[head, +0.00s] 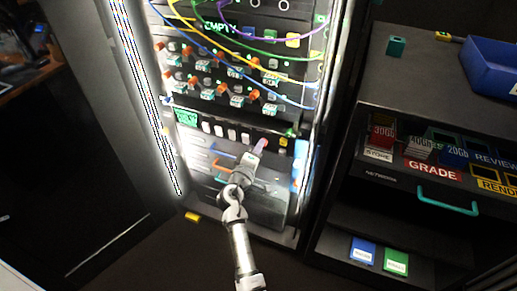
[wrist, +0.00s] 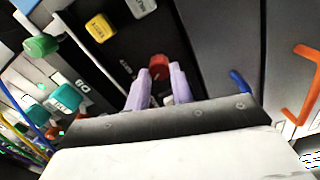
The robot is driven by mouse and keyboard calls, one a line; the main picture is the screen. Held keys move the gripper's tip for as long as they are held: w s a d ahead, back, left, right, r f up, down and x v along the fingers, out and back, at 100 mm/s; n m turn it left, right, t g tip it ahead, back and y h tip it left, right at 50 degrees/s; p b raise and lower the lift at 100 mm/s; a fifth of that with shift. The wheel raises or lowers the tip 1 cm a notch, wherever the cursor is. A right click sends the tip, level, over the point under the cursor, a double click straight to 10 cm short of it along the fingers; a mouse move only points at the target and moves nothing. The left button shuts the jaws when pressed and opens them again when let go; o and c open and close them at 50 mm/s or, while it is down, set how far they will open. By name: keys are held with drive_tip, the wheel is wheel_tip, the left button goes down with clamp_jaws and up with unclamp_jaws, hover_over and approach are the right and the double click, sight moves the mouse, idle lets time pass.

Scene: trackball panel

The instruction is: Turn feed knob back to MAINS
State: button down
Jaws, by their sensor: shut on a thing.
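The feed knob (wrist: 158,65) is a small red knob on a dark panel face (wrist: 200,50) in the wrist view. My gripper (wrist: 161,80) has its two pale purple fingers on either side of the knob and is shut on it. In the head view my gripper (head: 259,146) reaches the lower part of the lit rack, and the knob is hidden behind it. Small white lettering (wrist: 126,68) stands left of the knob, too small to read. I cannot tell which position the knob points to.
A yellow button (wrist: 100,27) and a green knob (wrist: 40,45) sit near my gripper. An orange handle (wrist: 308,85) and a blue handle (wrist: 239,82) stick out at the right. Cables (head: 235,65) hang across the upper rack. A shelf unit (head: 410,60) stands right.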

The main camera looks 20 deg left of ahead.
idle(0.3)
drive_tip(key=c, duration=1.2)
unclamp_jaws()
drive_tip(key=s+b, duration=0.2)
drive_tip(key=s, duration=1.2)
drive_tip(key=shift+a, duration=0.2)
